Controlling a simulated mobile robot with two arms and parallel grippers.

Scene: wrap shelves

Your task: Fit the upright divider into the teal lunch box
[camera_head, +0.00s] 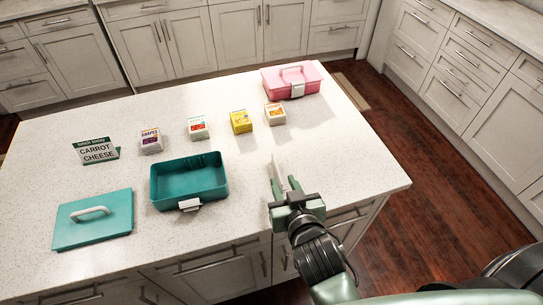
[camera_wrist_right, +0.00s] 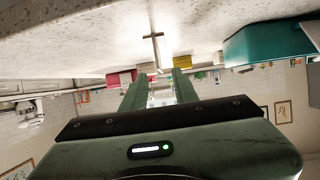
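The teal lunch box (camera_head: 189,182) stands open on the counter, and its inside looks empty. The upright divider (camera_head: 278,172) is a thin pale panel standing on the counter to the right of the box. In the right wrist view, which is upside down, the divider (camera_wrist_right: 154,48) shows edge-on as a thin dark line with a short crossbar. My right gripper (camera_head: 284,186) is open, with its fingers pointing at the divider. In the wrist view its fingers (camera_wrist_right: 158,84) are apart, with the divider in line with the gap. My left gripper is not in view.
The teal lid (camera_head: 93,226) with a white handle lies left of the box. A card reading CARROT CHEESE (camera_head: 96,151) stands behind it. Several small food boxes (camera_head: 198,127) line the counter behind the lunch box. A pink lunch box (camera_head: 292,79) sits at the back right.

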